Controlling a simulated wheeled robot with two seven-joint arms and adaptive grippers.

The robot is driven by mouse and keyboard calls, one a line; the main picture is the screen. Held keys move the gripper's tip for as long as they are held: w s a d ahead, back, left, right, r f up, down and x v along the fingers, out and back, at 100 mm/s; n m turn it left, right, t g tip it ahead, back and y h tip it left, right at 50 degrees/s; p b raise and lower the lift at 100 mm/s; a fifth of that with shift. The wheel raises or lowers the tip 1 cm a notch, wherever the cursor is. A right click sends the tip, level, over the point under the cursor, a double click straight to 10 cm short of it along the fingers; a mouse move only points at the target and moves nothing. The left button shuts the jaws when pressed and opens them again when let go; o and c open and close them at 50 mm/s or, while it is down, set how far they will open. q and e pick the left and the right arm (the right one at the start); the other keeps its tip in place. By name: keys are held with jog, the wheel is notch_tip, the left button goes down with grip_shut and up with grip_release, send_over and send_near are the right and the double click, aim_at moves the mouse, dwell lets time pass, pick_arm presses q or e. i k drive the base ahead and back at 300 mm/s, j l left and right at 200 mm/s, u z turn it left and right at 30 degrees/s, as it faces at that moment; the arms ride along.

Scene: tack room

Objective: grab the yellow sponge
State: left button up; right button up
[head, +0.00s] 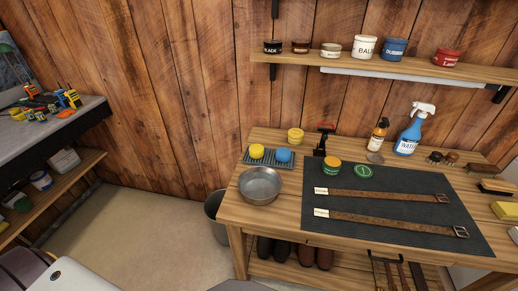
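A round yellow sponge (257,151) sits on the left part of a ribbed blue-grey tray (269,163), at the back left of the wooden workbench (232,213). A round blue sponge (284,155) is on the same tray, to its right. A yellow block (505,210) lies at the far right of the bench; I cannot tell whether it is also a sponge. Neither of my grippers is in view.
A metal bowl (260,186) stands just in front of the tray. A dark mat (405,232) with two leather straps covers the bench middle. A shelf (300,60) with tins hangs above.

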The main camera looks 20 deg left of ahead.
aim_at(257, 151)
jog(key=j+z, duration=0.25)
jog(key=j, duration=0.25)
jog(key=k+j+z, duration=0.2)
jog(key=j, duration=0.25)
jog(key=j+z, duration=0.25)
jog(key=j, duration=0.25)
jog(key=k+j+z, duration=0.1)
jog(key=j+z, duration=0.15)
jog(key=j, duration=0.2)
